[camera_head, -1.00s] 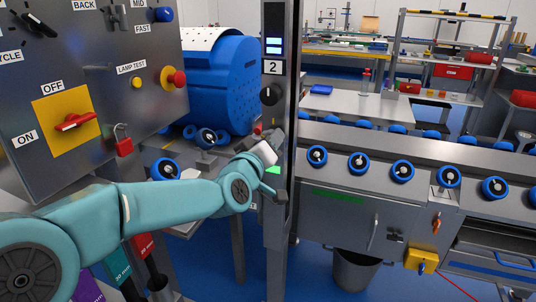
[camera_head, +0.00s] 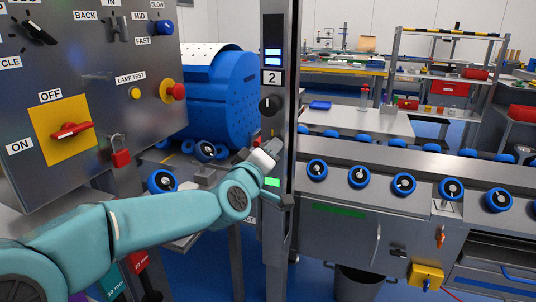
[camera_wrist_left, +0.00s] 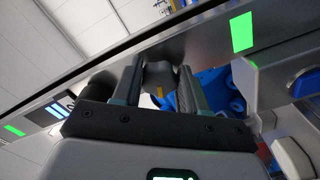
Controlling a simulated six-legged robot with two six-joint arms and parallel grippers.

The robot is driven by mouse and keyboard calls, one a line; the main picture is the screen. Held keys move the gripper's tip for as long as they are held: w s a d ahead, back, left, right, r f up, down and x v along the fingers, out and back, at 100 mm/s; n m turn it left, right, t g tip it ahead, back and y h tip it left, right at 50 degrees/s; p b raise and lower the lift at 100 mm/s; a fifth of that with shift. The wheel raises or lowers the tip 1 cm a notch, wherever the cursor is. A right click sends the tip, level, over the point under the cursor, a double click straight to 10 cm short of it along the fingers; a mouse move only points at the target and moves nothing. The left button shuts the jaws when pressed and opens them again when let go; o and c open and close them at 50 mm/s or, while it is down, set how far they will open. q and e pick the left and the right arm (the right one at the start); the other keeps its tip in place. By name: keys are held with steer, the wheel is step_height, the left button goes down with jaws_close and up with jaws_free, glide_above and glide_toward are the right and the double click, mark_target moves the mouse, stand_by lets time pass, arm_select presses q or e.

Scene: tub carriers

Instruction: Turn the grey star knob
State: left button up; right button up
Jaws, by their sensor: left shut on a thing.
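The grey star knob (camera_wrist_left: 160,75) shows in the left wrist view between my two fingers, against the side of the metal post. My left gripper (camera_wrist_left: 160,88) is shut on it, one finger on each side. In the head view my left gripper (camera_head: 271,147) is at the post (camera_head: 274,215), below the black selector knob (camera_head: 270,104) and the "2" label. The star knob is mostly hidden behind the gripper there. My right gripper is in neither view.
A control panel (camera_head: 85,85) with a red switch and a padlock stands close on the left. A blue drum (camera_head: 215,85) is behind my arm. A roller conveyor (camera_head: 400,170) runs to the right of the post. A dark bin (camera_head: 358,282) stands below it.

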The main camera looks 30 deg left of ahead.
arm_select(q)
steer(key=o, duration=1.1)
steer(key=shift+c, duration=0.2)
steer(key=shift+s, duration=0.1)
steer(key=p+v, duration=0.2)
steer(key=v, duration=1.4)
steer(key=shift+s, duration=0.1)
